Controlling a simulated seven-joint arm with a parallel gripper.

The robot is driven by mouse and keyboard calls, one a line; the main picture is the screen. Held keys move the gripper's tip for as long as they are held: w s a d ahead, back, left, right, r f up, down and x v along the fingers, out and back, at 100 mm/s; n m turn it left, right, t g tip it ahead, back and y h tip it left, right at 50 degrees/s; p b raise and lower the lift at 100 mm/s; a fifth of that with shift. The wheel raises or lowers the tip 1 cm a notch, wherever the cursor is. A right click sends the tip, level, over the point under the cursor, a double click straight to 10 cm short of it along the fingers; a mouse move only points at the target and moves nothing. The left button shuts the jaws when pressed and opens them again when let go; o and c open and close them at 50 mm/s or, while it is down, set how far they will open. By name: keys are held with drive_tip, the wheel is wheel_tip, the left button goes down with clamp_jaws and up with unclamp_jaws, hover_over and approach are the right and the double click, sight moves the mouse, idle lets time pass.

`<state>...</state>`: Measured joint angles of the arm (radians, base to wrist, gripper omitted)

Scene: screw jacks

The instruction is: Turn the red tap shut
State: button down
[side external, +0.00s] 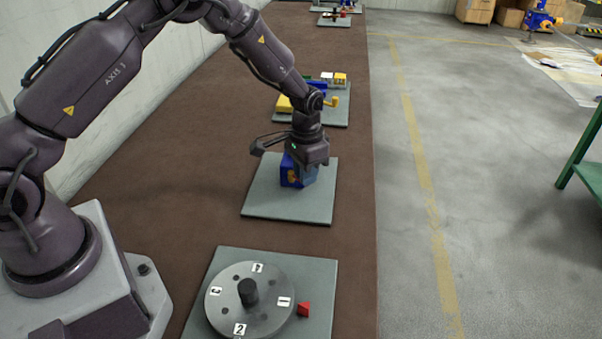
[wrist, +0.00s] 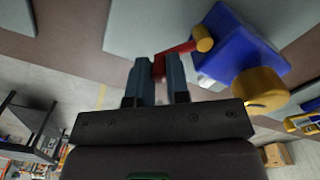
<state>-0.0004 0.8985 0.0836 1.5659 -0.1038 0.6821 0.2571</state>
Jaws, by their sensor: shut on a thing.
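The red tap (wrist: 181,48) shows in the wrist view as a red lever running from a yellow hub (wrist: 203,39) on a blue block (wrist: 242,48). My gripper (wrist: 158,64) is shut on the lever's outer end, with one grey finger on each side of it. A yellow round part (wrist: 260,90) sticks out of the block. In the side view the blue block (side external: 290,173) stands on a grey plate (side external: 288,208), directly under my gripper (side external: 309,160). My gripper hides most of the block and the red tap there.
A grey plate with a numbered dial (side external: 262,318) and a red pointer (side external: 303,309) lies nearer the camera. The brown bench (side external: 350,190) ends at the right, along the floor.

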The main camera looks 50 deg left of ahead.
drive_tip(key=shift+w+a+n, duration=0.15)
drive_tip(key=shift+w+n, duration=0.3)
drive_tip(key=shift+n, duration=0.6)
drive_tip(key=shift+w+a+n, duration=0.15)
drive_tip(key=shift+w+n, duration=0.25)
drive_tip(key=shift+n, duration=0.65)
drive_tip(key=c, duration=1.1)
unclamp_jaws()
drive_tip(key=shift+a, duration=0.15)
drive_tip(key=shift+s+a, duration=0.1)
drive_tip(key=shift+a, duration=0.05)
wheel_tip(320, 180, up, 8)
drive_tip(key=shift+d, duration=0.45)
